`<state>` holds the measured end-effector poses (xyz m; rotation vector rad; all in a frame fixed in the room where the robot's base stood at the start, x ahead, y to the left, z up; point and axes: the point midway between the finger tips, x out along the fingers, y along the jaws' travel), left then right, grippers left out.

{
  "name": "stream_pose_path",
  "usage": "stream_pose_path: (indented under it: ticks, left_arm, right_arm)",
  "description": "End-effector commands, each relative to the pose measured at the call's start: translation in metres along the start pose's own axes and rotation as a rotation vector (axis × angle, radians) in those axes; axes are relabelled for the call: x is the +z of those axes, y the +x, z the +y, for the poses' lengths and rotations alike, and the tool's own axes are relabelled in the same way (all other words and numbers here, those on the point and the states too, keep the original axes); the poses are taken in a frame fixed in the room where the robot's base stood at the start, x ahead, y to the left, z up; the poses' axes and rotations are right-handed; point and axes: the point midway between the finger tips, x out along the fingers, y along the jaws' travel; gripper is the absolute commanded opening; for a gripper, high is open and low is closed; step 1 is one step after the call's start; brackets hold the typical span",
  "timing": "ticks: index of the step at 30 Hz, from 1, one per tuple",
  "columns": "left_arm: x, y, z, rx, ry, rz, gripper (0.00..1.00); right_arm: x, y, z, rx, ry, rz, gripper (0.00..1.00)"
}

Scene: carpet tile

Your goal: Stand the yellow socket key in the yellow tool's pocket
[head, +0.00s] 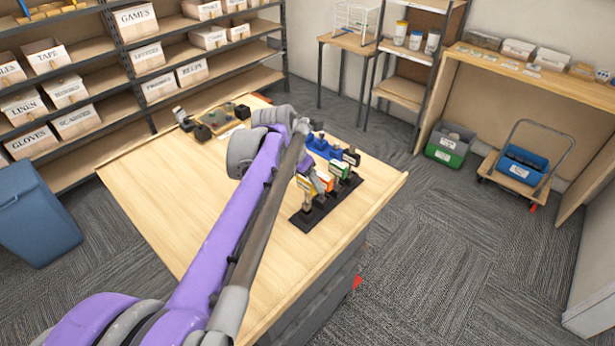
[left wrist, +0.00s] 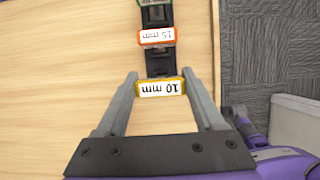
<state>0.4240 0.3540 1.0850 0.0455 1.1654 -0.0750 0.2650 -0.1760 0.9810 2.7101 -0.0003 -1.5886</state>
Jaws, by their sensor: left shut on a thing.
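My left gripper (left wrist: 162,78) has its two fingers on either side of the yellow socket key (left wrist: 161,88), shut on its block marked "10 mm". In the head view my purple arm reaches over the table, and the gripper (head: 316,184) is partly hidden behind its wrist. There the yellow key (head: 304,184) looks upright at the near end of the black rack (head: 299,222). I cannot tell whether its lower end is inside the pocket or just above it. My right gripper is not in view.
An orange "15 mm" tool (left wrist: 157,37) and a green one (left wrist: 155,8) stand in line beyond the yellow key. A blue holder (head: 322,147) lies behind the rack. A board with small parts (head: 215,122) is at the table's far left. The table's (head: 160,190) left side is clear.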

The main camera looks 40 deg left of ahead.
Motion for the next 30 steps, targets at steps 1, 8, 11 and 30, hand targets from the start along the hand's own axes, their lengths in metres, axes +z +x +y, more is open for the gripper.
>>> stream_pose_path:
  ticks: [1, 8, 11, 30]
  left_arm:
    - [-0.002, 0.004, 0.000, 0.000, 0.000, 0.001, 0.00]
    - [-0.006, 0.015, 0.000, 0.000, 0.000, 0.000, 0.00]
    - [-0.009, 0.019, 0.000, 0.000, 0.000, 0.001, 0.00]
    - [-0.015, 0.036, 0.000, 0.000, 0.000, -0.001, 0.00]
  right_arm:
    - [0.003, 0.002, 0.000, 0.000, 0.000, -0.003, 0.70]
    - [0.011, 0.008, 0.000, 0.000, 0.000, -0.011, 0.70]
    - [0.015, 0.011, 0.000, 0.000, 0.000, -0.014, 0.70]
    - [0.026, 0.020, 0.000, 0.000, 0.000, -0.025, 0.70]
